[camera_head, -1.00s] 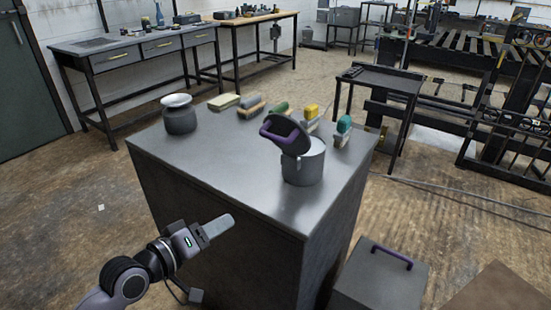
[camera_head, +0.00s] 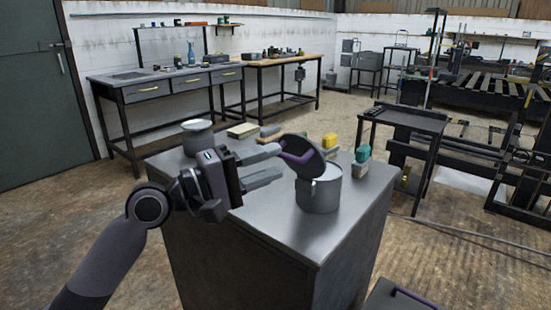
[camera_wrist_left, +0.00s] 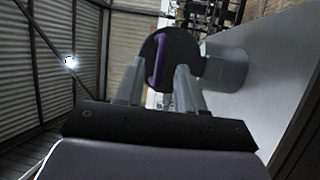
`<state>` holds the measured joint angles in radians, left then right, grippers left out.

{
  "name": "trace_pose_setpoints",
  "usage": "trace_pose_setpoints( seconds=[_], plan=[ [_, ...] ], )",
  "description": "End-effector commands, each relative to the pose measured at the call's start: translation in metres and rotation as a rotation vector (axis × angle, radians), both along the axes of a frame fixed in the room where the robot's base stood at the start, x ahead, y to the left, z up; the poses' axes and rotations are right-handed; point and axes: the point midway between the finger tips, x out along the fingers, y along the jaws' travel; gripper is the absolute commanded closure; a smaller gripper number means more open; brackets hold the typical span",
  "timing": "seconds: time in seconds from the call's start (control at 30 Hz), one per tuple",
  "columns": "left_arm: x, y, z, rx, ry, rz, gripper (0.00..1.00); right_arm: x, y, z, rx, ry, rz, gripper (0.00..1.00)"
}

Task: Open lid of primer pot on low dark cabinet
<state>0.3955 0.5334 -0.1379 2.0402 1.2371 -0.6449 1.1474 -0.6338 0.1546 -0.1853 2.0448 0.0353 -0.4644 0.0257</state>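The primer pot (camera_head: 318,195) is a grey metal can standing upright on the cabinet (camera_head: 255,232). Its round dark lid (camera_head: 308,156) stands tilted up, with the pot's mouth partly uncovered. The lid carries a purple handle (camera_head: 296,158). My left gripper (camera_head: 281,161) is open, its two fingers apart and pointing right at the lid. In the left wrist view the handle (camera_wrist_left: 158,66) appears between or just beyond the fingertips (camera_wrist_left: 158,72); I cannot tell whether they touch it. The lid (camera_wrist_left: 182,50) is behind it and the pot (camera_wrist_left: 226,70) to the right. My right gripper is not in view.
A dark jar with a pale top (camera_head: 197,136) stands at the cabinet's far left. A dark side table (camera_head: 405,119) stands behind to the right. The front cabinet top is clear.

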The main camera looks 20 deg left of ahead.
Motion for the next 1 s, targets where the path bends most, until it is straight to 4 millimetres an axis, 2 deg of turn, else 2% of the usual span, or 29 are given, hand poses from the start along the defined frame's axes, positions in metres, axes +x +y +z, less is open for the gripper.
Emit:
trace_pose_setpoints(
  seconds=[0.2,0.47,0.5,0.57,0.6,0.63,1.0],
  plan=[
    [0.0131,-0.0121,0.0017,0.000,0.000,0.000,0.62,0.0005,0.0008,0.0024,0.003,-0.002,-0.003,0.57],
    [0.0144,-0.0131,0.0013,0.001,0.000,0.001,0.62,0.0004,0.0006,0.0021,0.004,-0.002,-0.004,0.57],
    [0.0144,-0.0131,0.0013,0.001,0.000,0.001,0.65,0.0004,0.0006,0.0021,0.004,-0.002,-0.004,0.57],
    [0.0143,-0.0130,0.0012,0.001,0.000,0.001,0.85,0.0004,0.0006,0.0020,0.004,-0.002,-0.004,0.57],
    [0.0143,-0.0130,0.0012,0.001,0.000,0.001,0.98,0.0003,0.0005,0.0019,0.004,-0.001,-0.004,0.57],
    [0.0143,-0.0130,0.0012,0.001,0.000,0.001,1.00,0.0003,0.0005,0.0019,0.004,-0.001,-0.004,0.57],
    [0.0142,-0.0128,0.0010,0.002,0.001,0.001,1.00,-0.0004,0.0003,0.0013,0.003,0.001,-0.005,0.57]
  ],
)
